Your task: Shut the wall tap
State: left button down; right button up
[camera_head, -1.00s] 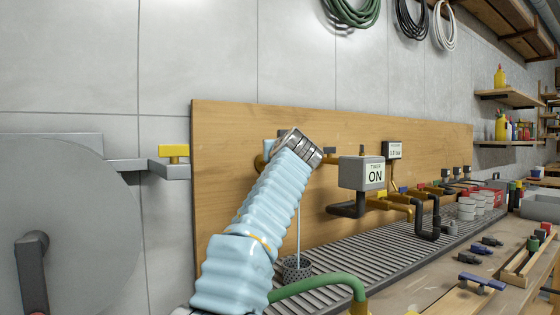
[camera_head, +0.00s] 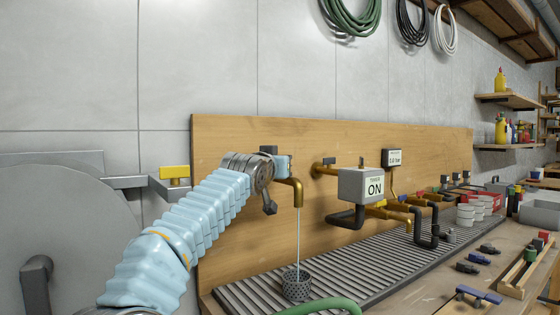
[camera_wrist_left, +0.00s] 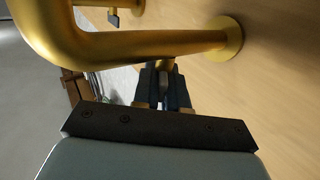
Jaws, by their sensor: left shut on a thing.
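The wall tap has a brass spout (camera_head: 298,190) on the wooden backboard. A thin stream of water (camera_head: 298,235) runs from it into a perforated cup (camera_head: 296,285). My left gripper (camera_head: 281,163) is beside the tap, partly hidden behind my own wrist. In the left wrist view, the dark fingers (camera_wrist_left: 165,88) are closed around a small grey piece, which looks like the tap handle (camera_wrist_left: 165,66). The brass pipe (camera_wrist_left: 130,42) crosses in front of the fingers there. The handle's exact angle is hard to tell. My right gripper is out of view.
A timer box (camera_head: 361,185) reading ON stands to the right, with more pipes beyond. A ribbed drain tray (camera_head: 350,265) lies below. A green hose (camera_head: 325,306) crosses the front. A hose reel (camera_head: 60,235) and a yellow-handled valve (camera_head: 175,172) are at left.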

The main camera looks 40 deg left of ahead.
pick_arm(q)
jog(key=c, duration=1.3)
grip_release()
jog(key=shift+o, duration=0.2)
jog(key=shift+s+f+b, duration=0.1)
jog(key=shift+s+b, duration=0.1)
jog(key=shift+b, duration=0.1)
jog(key=b+v, duration=0.7)
jog(key=v, duration=0.6)
jog(key=shift+s, duration=0.25)
jog(key=shift+d, duration=0.15)
